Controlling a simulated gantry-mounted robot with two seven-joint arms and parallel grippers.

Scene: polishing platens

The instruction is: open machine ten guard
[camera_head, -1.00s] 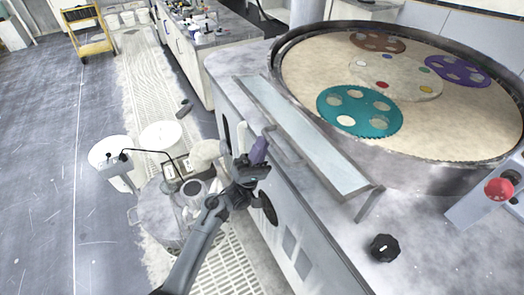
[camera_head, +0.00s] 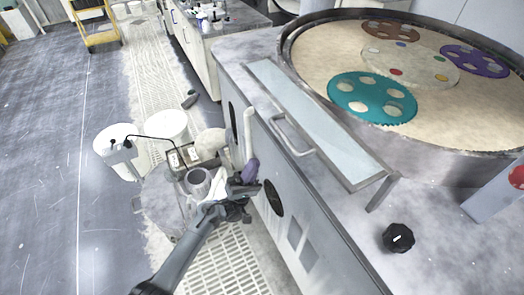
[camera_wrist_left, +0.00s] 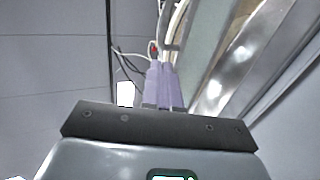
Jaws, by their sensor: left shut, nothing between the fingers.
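The machine's guard is a long pale, see-through panel (camera_head: 318,128) in a grey frame, lying along the front edge of the round polishing machine. A grey bar handle (camera_head: 292,137) stands out from its front side. My left gripper (camera_head: 251,169) has purple fingers, pressed together with nothing between them. It is in front of the machine's side, below and left of the handle and apart from it. In the left wrist view the shut purple fingers (camera_wrist_left: 164,86) point away, with blurred metal edges to their right. I see no machine number. My right gripper is not in view.
The platen (camera_head: 440,115) carries teal, brown and purple carrier discs. A black knob (camera_head: 398,238) and a red button (camera_head: 517,176) are at the right. White buckets (camera_head: 166,126) and a grey drum stand on the floor left of the machine. A yellow cart (camera_head: 100,38) is farther back.

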